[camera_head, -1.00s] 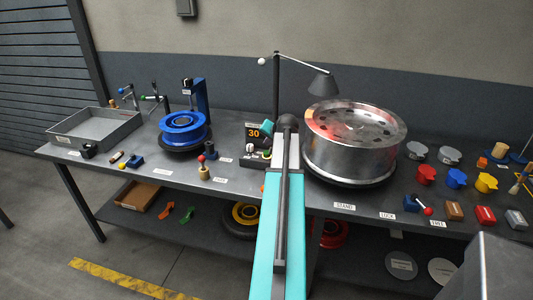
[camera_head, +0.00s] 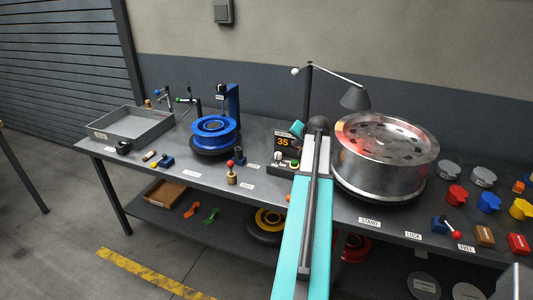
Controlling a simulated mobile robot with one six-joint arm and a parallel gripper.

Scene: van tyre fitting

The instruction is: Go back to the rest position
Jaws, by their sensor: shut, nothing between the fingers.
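My arm (camera_head: 303,240) shows as a long teal and white link with a dark bar, reaching up from the bottom of the picture to a dark rounded joint (camera_head: 318,123) over the workbench. A small teal part (camera_head: 297,128) shows just left of that joint; I cannot tell what it belongs to. My gripper's fingers do not show. No held object is visible.
The workbench (camera_head: 270,203) carries a grey tray (camera_head: 101,136), a blue hub (camera_head: 215,132), a display reading 35 (camera_head: 284,142), a large silver wheel rim (camera_head: 385,165) close right of my arm, and a lamp (camera_head: 355,97). Coloured parts lie at right.

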